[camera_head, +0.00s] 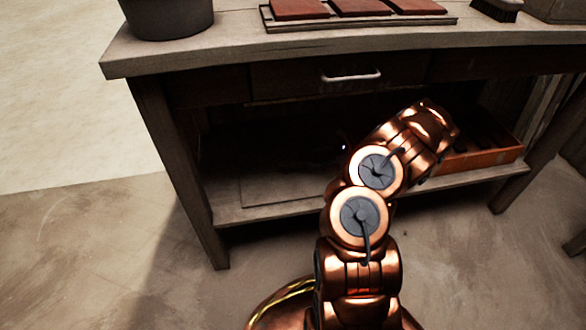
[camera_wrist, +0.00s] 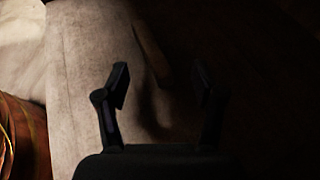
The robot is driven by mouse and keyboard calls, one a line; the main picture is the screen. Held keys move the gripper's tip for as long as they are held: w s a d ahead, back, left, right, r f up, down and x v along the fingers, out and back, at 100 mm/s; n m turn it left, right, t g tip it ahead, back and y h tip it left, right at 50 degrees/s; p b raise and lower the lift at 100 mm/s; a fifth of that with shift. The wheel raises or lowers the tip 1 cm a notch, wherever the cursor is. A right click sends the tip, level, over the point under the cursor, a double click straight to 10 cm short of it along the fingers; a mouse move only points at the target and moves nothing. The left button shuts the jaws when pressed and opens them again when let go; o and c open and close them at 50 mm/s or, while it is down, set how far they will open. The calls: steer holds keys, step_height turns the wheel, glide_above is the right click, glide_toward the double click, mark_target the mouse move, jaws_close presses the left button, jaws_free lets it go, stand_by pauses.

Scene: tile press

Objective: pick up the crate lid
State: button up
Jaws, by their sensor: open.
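My gripper (camera_wrist: 160,84) is open in the wrist view, its two dark fingers apart with nothing held between them. Ahead of it is a pale wooden surface (camera_wrist: 85,75), with a narrow wooden strip (camera_wrist: 150,50) raised on it between the fingertips' lines. I cannot tell whether this strip is part of the crate lid. In the head view, a dark flat panel (camera_head: 275,188) seems to lie on the lower shelf; it may be the lid, but shadow hides most of it. My arm covers part of the shelf, and the fingers cannot be made out there.
The workbench (camera_head: 120,58) has a drawer with a pale handle (camera_head: 351,76) above the lower shelf (camera_head: 250,213). An orange crate (camera_head: 485,155) stands on the shelf's right. A dark pot (camera_head: 168,18) and a board of red tiles (camera_head: 360,8) are on top. The floor at left is clear.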

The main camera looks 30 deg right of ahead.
mark_target(299, 161)
steer(key=b+x, duration=0.1)
steer(key=x, duration=0.1)
steer(key=b+x, duration=0.2)
steer(key=x, duration=0.1)
steer(key=shift+s+a+f, duration=0.1)
steer(key=shift+a, duration=0.35)
jaws_close()
stand_by(0.6)
